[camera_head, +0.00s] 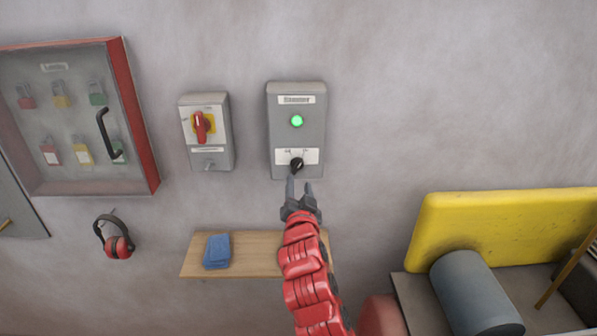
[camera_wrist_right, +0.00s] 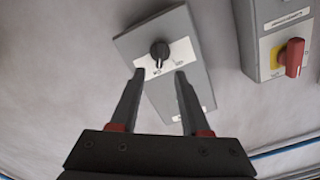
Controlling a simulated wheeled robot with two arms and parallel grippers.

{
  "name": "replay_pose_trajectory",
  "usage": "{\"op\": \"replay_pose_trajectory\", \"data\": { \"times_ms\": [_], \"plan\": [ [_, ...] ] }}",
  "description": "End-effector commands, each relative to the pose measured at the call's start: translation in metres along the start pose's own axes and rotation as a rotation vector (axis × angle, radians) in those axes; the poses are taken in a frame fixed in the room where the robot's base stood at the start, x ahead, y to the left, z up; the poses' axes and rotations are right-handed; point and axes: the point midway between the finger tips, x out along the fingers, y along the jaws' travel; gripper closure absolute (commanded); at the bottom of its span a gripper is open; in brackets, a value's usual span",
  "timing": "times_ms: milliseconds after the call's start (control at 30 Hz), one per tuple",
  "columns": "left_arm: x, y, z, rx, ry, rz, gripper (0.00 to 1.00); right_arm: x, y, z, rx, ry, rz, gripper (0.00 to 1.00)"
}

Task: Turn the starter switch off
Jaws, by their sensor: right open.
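The starter box (camera_head: 284,142) is a grey wall box with a label at its top and a lit green lamp (camera_head: 297,121). Its black rotary switch (camera_head: 297,164) sits on a white plate low on the box. In the right wrist view the black switch (camera_wrist_right: 159,51) shows just beyond the fingertips, with small markings on its plate too blurred to read. My right gripper (camera_head: 299,184) is open and empty just below the switch, its fingers pointing up at it. The right gripper (camera_wrist_right: 160,74) shows no contact with the switch. My left gripper is out of view.
A grey isolator box with a red handle (camera_head: 200,127) hangs left of the starter. Further left are a red-framed padlock cabinet (camera_head: 130,110) and red ear defenders (camera_head: 117,246). A wooden shelf (camera_head: 260,262) with blue cloths (camera_head: 217,252) is below. A yellow panel (camera_head: 500,225) stands at right.

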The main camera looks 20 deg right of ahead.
Motion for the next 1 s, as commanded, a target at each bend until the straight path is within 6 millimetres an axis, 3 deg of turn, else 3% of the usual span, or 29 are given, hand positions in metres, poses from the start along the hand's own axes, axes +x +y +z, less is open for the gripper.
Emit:
{"op": "replay_pose_trajectory", "data": {
  "times_ms": [200, 400, 833, 1000],
  "plan": [
    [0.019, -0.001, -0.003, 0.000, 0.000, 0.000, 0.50, 0.038, -0.001, -0.003, -0.001, 0.000, 0.001, 0.54],
    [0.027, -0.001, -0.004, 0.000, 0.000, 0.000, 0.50, 0.060, -0.001, -0.002, -0.001, 0.001, -0.001, 0.54],
    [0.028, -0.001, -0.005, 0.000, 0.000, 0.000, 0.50, 0.068, 0.001, 0.001, -0.001, 0.000, -0.001, 0.54],
    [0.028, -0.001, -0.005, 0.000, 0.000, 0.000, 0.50, 0.068, 0.001, 0.001, -0.001, 0.000, -0.001, 0.83]
  ]
}}
